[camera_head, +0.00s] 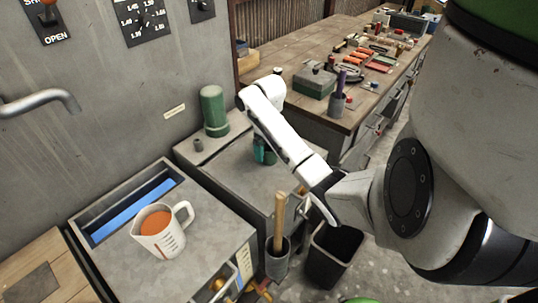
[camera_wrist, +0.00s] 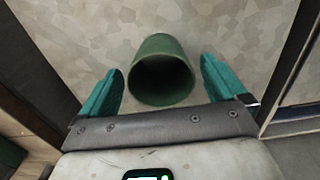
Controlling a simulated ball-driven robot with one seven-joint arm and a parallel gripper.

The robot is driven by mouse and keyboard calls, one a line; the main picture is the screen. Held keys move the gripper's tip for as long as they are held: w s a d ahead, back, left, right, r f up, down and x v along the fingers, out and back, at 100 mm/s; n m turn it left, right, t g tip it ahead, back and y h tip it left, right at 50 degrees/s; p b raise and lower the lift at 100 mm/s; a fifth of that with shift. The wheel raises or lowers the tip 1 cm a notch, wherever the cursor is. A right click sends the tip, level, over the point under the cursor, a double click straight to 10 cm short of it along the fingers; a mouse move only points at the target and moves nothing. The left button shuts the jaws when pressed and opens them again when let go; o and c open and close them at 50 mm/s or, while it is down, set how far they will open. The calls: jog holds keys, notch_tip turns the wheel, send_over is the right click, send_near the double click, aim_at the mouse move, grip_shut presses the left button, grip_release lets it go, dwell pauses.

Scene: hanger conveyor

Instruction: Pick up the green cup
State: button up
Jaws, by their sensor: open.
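The green cup (camera_wrist: 161,70) stands on a grey mottled surface in the wrist view, its dark open mouth facing the camera. My gripper (camera_wrist: 160,66) is open, with one teal finger on each side of the cup. Gaps show between the cup and both fingers, and nothing is held. In the head view my gripper (camera_head: 264,151) points down over the grey cabinet top, where the arm and fingers largely hide the cup.
A tall green canister (camera_head: 214,110) stands on a raised ledge behind. A measuring jug (camera_head: 162,232) with orange content is on the left counter. A wooden handle stands in a holder (camera_head: 277,263) near a black bin (camera_head: 332,254). A cluttered workbench (camera_head: 300,62) is behind.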

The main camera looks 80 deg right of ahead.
jog(key=shift+f, duration=1.25)
jog(key=shift+c, duration=0.4)
jog(key=c, duration=1)
jog(key=shift+o, duration=0.2)
jog(key=shift+r, duration=0.1)
